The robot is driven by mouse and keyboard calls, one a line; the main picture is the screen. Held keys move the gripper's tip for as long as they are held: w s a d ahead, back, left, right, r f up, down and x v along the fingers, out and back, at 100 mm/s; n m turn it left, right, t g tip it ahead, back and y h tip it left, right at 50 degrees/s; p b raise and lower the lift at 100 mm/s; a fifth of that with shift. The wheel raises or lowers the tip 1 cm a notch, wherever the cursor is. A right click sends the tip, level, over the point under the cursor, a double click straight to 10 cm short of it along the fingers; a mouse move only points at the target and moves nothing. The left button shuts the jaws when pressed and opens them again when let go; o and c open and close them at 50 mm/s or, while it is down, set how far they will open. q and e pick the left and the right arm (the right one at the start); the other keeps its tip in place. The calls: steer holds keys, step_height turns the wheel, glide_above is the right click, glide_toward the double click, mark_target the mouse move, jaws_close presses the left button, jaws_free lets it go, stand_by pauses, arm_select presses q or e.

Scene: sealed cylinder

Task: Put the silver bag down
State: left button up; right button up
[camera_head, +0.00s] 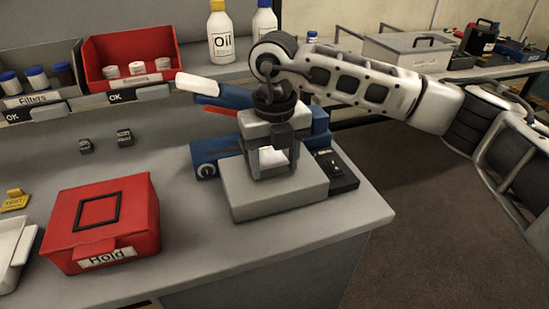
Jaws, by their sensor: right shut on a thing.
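My right gripper (271,166) points straight down over the grey block-like base of a blue machine (278,197). Its fingers are shut on a small pale, silvery-white piece (268,156), which seems to be the silver bag. Most of the bag is hidden by the fingers and gripper body. I cannot tell whether the bag touches the grey base. My left gripper is not in view.
The blue machine (207,152) has a white-ended lever (195,83) close to my right gripper. A red "Hold" box (104,222) stands left. Red (130,55) and grey bins, an "Oil" bottle (221,38) and small dark parts (125,138) stand behind. The front bench top is clear.

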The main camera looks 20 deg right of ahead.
steer(key=shift+f, duration=0.1)
steer(key=shift+f, duration=0.15)
steer(key=o, duration=0.6)
steer(key=shift+f+b, duration=0.1)
steer(key=shift+b, duration=0.25)
steer(key=shift+c, duration=0.2)
steer(key=o, duration=0.4)
